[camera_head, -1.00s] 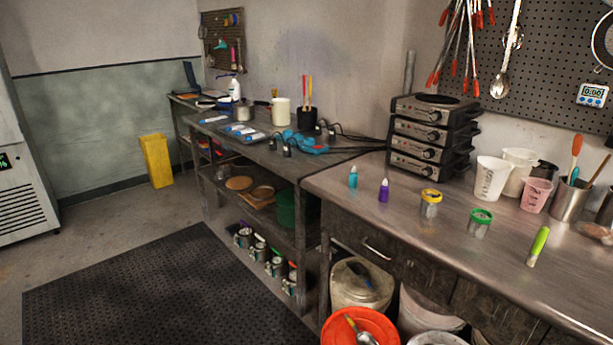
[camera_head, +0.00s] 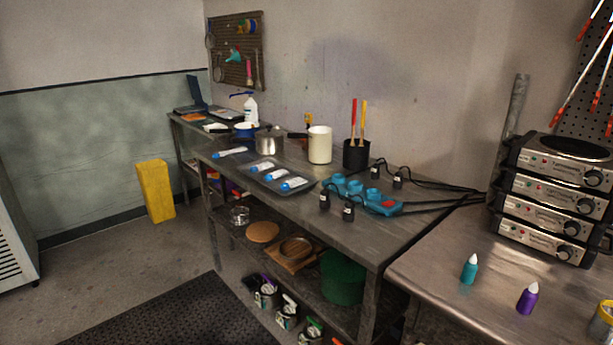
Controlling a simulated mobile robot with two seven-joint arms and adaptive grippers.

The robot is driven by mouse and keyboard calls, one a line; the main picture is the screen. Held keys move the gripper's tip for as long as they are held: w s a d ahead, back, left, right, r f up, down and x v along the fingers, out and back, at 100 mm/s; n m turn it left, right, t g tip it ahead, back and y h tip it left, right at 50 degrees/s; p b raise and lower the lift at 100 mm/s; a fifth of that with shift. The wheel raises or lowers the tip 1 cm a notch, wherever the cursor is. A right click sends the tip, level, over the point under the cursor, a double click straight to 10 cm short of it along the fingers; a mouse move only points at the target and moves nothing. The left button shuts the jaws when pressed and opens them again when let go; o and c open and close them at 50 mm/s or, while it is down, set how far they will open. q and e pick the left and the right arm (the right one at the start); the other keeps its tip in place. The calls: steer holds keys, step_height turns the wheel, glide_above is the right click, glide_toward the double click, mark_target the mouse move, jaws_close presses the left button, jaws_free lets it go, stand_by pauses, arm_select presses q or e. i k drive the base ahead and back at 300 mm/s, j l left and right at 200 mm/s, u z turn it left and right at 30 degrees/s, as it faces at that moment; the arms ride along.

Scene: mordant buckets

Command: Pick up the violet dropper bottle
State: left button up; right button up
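The violet dropper bottle (camera_head: 527,299) stands upright on the metal-topped bench at the lower right of the head view. It has a white pointed tip. A teal dropper bottle (camera_head: 469,269) of the same shape stands to its left, a little farther back. The two bottles are apart. Neither of my grippers shows in the view.
The metal-topped bench (camera_head: 440,258) carries a stack of hot plates (camera_head: 550,200) behind the bottles and a yellow-lidded jar (camera_head: 602,322) at the right edge. A dark bench (camera_head: 335,218) with tubes, pots and cables adjoins on the left. A yellow bin (camera_head: 155,191) stands on open floor.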

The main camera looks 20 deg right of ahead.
mark_target(530, 296)
steer(key=i+z, duration=0.45)
steer(key=i+j+z, duration=0.2)
steer(key=z, duration=0.25)
steer(key=i+j+z, duration=0.55)
steer(key=j+z, duration=0.15)
steer(key=z, duration=0.15)
